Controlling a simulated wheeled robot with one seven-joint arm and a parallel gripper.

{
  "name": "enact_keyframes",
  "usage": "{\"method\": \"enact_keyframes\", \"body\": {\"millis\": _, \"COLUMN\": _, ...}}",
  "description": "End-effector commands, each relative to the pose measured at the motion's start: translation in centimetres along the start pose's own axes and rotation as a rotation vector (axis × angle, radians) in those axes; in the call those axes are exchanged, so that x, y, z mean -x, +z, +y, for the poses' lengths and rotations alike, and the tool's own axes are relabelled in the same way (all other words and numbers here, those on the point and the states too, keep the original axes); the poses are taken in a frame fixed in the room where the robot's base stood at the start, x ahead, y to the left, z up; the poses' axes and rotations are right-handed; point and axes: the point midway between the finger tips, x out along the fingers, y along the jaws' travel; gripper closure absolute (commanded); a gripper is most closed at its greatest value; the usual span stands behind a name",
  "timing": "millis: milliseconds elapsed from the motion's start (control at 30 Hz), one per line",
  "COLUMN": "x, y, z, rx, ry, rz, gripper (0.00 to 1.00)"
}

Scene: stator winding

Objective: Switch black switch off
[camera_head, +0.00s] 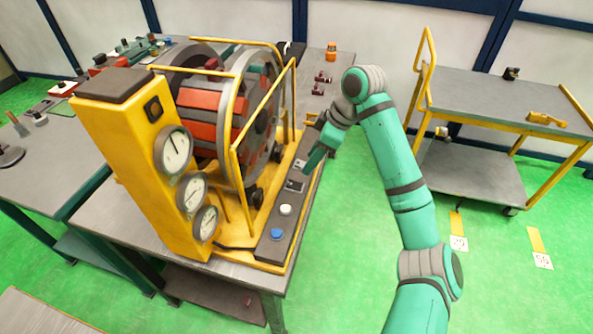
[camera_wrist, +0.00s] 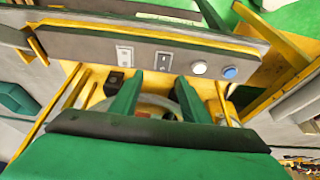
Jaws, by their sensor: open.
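The black switch (camera_wrist: 162,58) is a small dark rocker in a light frame on the grey control panel (camera_wrist: 85,38). In the head view the panel (camera_head: 268,251) runs along the right edge of the yellow machine base, and a switch (camera_head: 295,185) shows just below my gripper (camera_head: 311,158). In the wrist view my gripper (camera_wrist: 160,82) has its two green fingers apart, with nothing between them. The fingertips lie just below the black switch in that picture. I cannot tell whether they touch the panel. The switch's on or off position is too small to read.
A pale switch (camera_wrist: 124,56) sits left of the black one; a white button (camera_wrist: 199,68) and a blue button (camera_wrist: 229,73) sit right. The yellow gauge column (camera_head: 135,150) and caged stator (camera_head: 215,115) stand beside the panel. A yellow cart (camera_head: 480,95) stands at right.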

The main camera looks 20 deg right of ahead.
Motion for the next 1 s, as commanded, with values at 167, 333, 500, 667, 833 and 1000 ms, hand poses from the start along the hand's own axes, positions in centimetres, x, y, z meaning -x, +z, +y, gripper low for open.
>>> {"method": "enact_keyframes", "body": {"millis": 167, "x": -3.2, "y": -0.4, "z": -0.2, "rx": 0.007, "ry": -0.004, "rz": 0.0, "gripper": 0.58}}
{"method": "enact_keyframes", "body": {"millis": 333, "x": -6.4, "y": -0.8, "z": -0.3, "rx": 0.013, "ry": -0.007, "rz": 0.0, "gripper": 0.58}}
{"method": "enact_keyframes", "body": {"millis": 500, "x": -8.4, "y": -0.4, "z": -0.1, "rx": 0.006, "ry": -0.002, "rz": 0.0, "gripper": 0.58}}
{"method": "enact_keyframes", "body": {"millis": 667, "x": -9.4, "y": -0.1, "z": 0.0, "rx": 0.001, "ry": 0.0, "rz": 0.001, "gripper": 0.58}}
{"method": "enact_keyframes", "body": {"millis": 833, "x": -9.6, "y": 0.0, "z": 0.0, "rx": -0.001, "ry": 0.001, "rz": 0.001, "gripper": 0.58}}
{"method": "enact_keyframes", "body": {"millis": 1000, "x": -9.6, "y": -0.1, "z": 0.0, "rx": 0.001, "ry": 0.001, "rz": 0.001, "gripper": 0.6}}
